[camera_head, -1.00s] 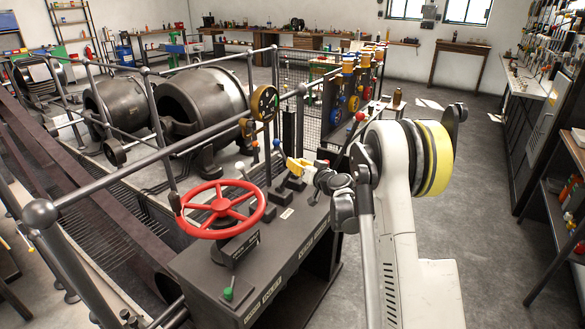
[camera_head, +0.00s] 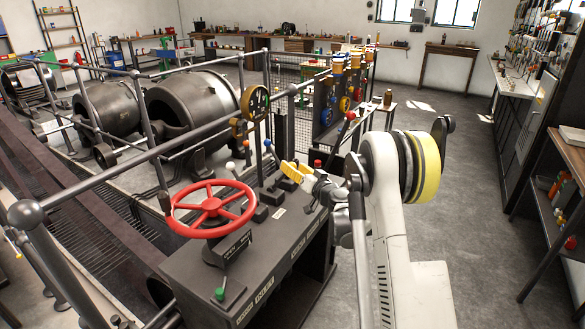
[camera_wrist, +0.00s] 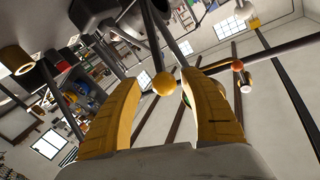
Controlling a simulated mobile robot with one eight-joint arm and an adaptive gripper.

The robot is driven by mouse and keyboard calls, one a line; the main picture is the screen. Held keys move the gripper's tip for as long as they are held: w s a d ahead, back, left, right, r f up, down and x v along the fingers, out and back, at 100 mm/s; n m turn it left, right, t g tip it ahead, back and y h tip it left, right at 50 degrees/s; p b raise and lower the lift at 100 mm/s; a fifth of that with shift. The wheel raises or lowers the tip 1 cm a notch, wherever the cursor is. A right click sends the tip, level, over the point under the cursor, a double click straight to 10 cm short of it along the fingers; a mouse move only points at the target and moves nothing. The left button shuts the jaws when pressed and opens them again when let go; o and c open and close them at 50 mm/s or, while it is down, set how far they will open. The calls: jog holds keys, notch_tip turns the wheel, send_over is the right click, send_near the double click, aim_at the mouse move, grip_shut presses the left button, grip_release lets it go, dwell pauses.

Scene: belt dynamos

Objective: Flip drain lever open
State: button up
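My gripper (camera_head: 288,169), with yellow finger pads, is above the right part of the dark control console (camera_head: 262,262). In the wrist view its two fingers (camera_wrist: 160,80) stand apart, with a yellow ball knob (camera_wrist: 164,83) on a lever showing between the tips. I cannot tell whether the knob is within the fingers or beyond them; no contact shows. Several levers stand on the console left of my gripper, one with a white knob (camera_head: 230,166). A red-knobbed lever (camera_head: 318,163) is just right of the fingers. No readable label shows which is the drain lever.
A red handwheel (camera_head: 212,208) stands on the console's left, with a green knob (camera_head: 219,294) in front of it. A grey rail (camera_head: 130,165) with posts crosses before the dark machines (camera_head: 195,105).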

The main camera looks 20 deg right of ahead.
jog(key=shift+a, duration=0.15)
jog(key=s+d, duration=0.1)
jog(key=s, duration=1.1)
jog(key=shift+d+r, duration=0.15)
jog(key=shift+d, duration=0.05)
jog(key=shift+w, duration=0.1)
jog(key=s+a+r+n+g+y, duration=0.1)
jog(key=s+a+r+n+g, duration=0.25)
jog(key=a, duration=0.65)
jog(key=s+a+r+m+g+y, duration=0.1)
jog(key=s+a+r+g, duration=0.25)
jog(key=s+a, duration=0.4)
jog(key=s+a+f+g+h, duration=0.1)
jog(key=s+a+g+h, duration=0.1)
jog(key=s, duration=0.9)
jog(key=s+a+f+g+h, duration=0.1)
jog(key=s+a, duration=0.1)
jog(key=s, duration=0.9)
jog(key=shift+s+a+f+n+g+h, duration=0.2)
jog(key=shift+f+n+g+h, duration=0.1)
jog(key=shift+n+g+h, duration=0.15)
